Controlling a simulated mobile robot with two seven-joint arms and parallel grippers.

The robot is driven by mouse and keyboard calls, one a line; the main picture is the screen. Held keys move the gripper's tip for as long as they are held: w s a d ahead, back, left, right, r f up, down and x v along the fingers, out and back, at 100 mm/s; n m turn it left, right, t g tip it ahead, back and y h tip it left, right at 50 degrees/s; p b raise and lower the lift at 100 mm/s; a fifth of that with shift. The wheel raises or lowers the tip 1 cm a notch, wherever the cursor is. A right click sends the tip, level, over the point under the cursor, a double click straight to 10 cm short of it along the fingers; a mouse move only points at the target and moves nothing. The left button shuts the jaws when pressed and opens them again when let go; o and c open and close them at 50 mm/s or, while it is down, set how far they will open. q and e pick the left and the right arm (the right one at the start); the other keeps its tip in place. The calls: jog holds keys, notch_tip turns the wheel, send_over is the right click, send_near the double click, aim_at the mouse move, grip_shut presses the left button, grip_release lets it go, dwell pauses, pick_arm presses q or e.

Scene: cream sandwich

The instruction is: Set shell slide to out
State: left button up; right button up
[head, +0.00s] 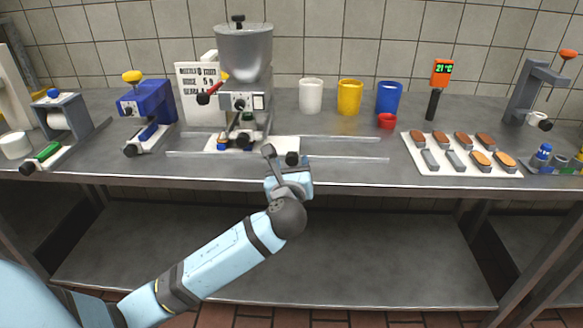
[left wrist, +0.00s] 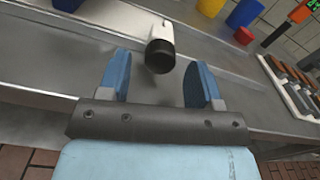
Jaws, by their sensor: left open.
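My left gripper (head: 288,172) is at the front edge of the bench, below the hopper machine (head: 244,60). In the left wrist view its two blue fingers (left wrist: 158,78) are apart with nothing between their pads. A white block with a black knob (left wrist: 160,57) lies just past the fingertips, roughly centred between them. The knob also shows in the head view (head: 292,158), just beyond the gripper, at the front right of a white plate (head: 283,145). No label shows which part is the shell slide. Whether the fingers touch the knob is unclear. My right gripper is out of view.
Clear rails (head: 345,158) run along the bench on both sides of the white plate. White, yellow (head: 350,97) and blue cups stand behind, with a small red cup. A white tray (head: 412,150) of several filled and empty moulds lies right. A blue press (head: 150,101) stands left.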

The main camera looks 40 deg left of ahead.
aim_at(385, 178)
pick_arm(q)
jog(key=shift+w+a, duration=0.25)
jog(key=shift+w, duration=0.2)
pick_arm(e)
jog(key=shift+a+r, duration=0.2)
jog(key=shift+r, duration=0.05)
